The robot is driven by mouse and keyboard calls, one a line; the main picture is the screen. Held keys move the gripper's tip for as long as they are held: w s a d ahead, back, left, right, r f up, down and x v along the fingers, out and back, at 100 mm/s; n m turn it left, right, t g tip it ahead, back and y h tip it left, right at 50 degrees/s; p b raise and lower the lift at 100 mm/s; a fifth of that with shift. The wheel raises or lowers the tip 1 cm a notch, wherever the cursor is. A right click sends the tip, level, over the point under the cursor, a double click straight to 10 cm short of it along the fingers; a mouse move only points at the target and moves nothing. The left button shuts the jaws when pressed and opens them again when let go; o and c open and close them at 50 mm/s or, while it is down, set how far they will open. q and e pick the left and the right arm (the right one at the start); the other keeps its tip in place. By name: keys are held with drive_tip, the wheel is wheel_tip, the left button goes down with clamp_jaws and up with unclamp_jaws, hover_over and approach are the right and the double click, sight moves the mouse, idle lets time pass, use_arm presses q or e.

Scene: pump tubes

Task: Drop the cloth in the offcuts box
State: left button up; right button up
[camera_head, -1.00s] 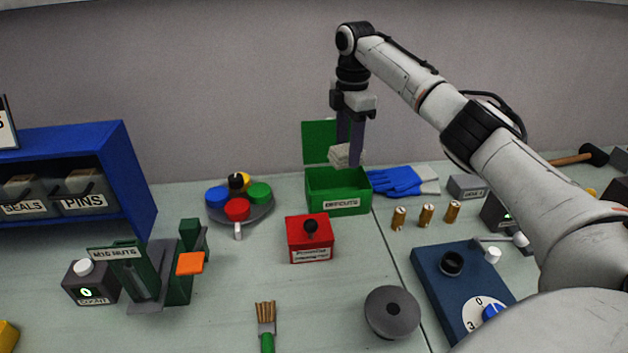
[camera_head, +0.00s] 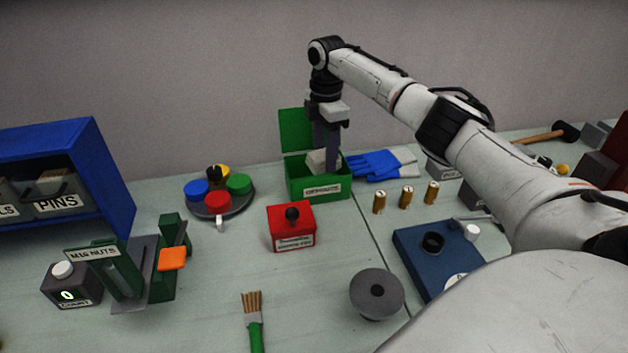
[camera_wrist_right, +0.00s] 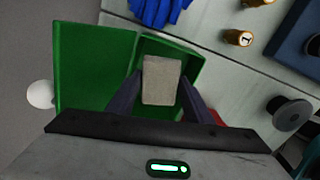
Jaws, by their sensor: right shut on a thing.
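The green offcuts box (camera_head: 318,188) stands at the back middle of the bench with its lid (camera_head: 296,130) open. My right gripper (camera_head: 325,158) points down into the box's mouth and is shut on the light grey cloth (camera_head: 316,162). In the right wrist view the cloth (camera_wrist_right: 161,80) sits between the two fingers, inside the outline of the box (camera_wrist_right: 185,50). The lower part of the cloth is hidden in the head view by the box's front wall. My left gripper is not in view.
A red box (camera_head: 290,234) with a black knob stands in front of the green box. Blue gloves (camera_head: 376,166) lie to its right, with brass cylinders (camera_head: 405,197) nearby. A grey plate with coloured caps (camera_head: 238,204) is to its left.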

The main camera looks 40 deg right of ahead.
drive_tip(key=o, duration=1.1)
drive_tip(key=shift+r, duration=0.1)
drive_tip(key=shift+r, duration=0.2)
wheel_tip(320, 180, up, 10)
drive_tip(key=shift+s+f, duration=0.15)
